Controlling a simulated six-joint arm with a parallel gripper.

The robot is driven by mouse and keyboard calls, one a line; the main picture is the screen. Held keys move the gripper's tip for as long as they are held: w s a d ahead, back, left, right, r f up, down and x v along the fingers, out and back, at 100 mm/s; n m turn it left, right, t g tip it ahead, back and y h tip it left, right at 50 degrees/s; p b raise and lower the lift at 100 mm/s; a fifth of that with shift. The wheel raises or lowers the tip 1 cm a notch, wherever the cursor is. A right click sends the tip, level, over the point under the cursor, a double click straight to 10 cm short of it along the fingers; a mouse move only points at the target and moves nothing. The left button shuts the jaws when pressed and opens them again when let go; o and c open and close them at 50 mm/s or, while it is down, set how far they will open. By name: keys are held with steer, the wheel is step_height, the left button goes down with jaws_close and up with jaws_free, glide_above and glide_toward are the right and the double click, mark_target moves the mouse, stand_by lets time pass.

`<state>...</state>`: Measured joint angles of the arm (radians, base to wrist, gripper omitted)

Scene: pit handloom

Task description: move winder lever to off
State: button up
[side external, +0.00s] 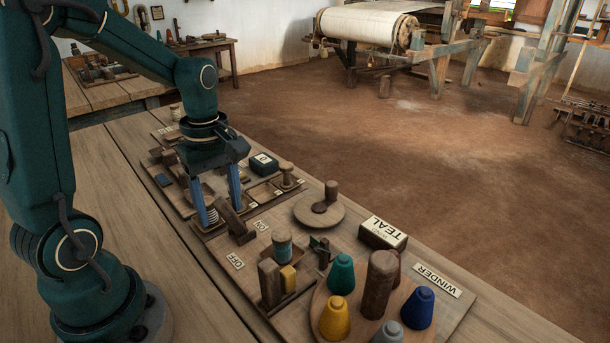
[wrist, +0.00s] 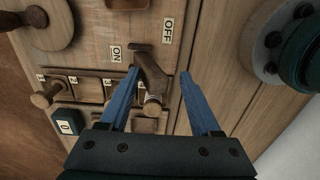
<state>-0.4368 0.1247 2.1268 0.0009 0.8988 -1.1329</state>
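The wooden winder lever (side external: 235,224) stands on the wooden board beside an ON label (side external: 262,225) and an OFF label (side external: 236,261). In the wrist view the lever (wrist: 149,72) rises toward the camera, with a pale wrapped grip at its end. The ON label (wrist: 116,53) lies to its left and the OFF label (wrist: 168,29) above it. My gripper (side external: 220,216) is low over the board with its blue fingers apart. In the wrist view my gripper (wrist: 159,72) has one finger on each side of the lever, with a gap visible on the right.
A round disc with a knob (side external: 319,211), a TEAL block (side external: 383,234) and a WINDER label (side external: 437,280) lie to the right. A tray of coloured cones (side external: 335,318) stands in front. A dark block (side external: 264,163) is behind the gripper. Bare tabletop (side external: 130,190) lies at left.

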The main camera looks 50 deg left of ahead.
steer(key=shift+w+r, duration=0.1)
steer(key=shift+r, duration=2.7)
steer(key=shift+w+d+r, duration=0.1)
steer(key=shift+d+r, duration=0.15)
steer(key=shift+r, duration=0.05)
steer(key=s+d+m+t, duration=0.2)
steer(key=d+m, duration=0.2)
steer(key=m, duration=0.5)
steer(key=s+d+r+m+t, duration=0.1)
steer(key=s+d+m+t, duration=0.2)
steer(key=m, duration=0.6)
steer(key=shift+s+d+r+t, duration=0.25)
steer(key=shift+s+d+t, duration=0.1)
steer(key=shift+d, duration=0.65)
